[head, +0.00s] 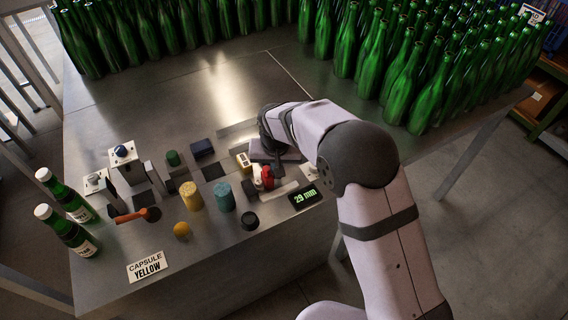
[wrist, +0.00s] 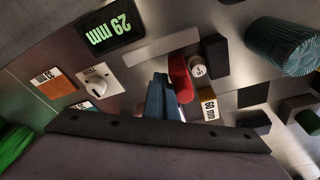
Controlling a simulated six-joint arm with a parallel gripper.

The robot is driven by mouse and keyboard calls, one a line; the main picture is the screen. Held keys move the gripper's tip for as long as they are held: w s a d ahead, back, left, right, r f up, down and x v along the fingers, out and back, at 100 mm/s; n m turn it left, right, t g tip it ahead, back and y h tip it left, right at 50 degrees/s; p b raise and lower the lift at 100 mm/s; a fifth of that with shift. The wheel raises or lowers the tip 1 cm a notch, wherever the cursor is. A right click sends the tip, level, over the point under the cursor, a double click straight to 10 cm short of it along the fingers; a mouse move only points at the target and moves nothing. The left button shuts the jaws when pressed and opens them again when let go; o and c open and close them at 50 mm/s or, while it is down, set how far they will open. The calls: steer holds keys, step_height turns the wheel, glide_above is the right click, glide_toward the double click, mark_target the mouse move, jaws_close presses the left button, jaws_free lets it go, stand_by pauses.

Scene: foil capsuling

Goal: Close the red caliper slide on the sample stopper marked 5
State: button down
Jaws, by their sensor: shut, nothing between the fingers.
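The red caliper slide (wrist: 181,79) sits on a pale metal rail (wrist: 161,45) in the wrist view; it also shows in the head view (head: 267,176). A small stopper with a white marked top (wrist: 198,70) stands just right of the slide, before a dark fixed block (wrist: 215,59). Its mark is too small to read surely, and I cannot tell whether slide and stopper touch. My gripper (wrist: 165,82) is shut and empty, its blue fingers close against the slide's left side. The display (wrist: 110,24) reads 29 mm, also in the head view (head: 305,196).
A knob (wrist: 97,85), an orange labelled block (wrist: 52,82) and a yellow labelled block (wrist: 209,107) lie nearby. Green bottles crowd the back; the table's middle is clear.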

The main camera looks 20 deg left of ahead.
steer(key=shift+w+d, duration=0.2)
stand_by(0.4)
steer(key=shift+w+d, duration=0.2)
stand_by(0.4)
steer(key=shift+r, duration=0.1)
step_height(320, 180, up, 7)
steer(key=p, duration=0.5)
stand_by(0.5)
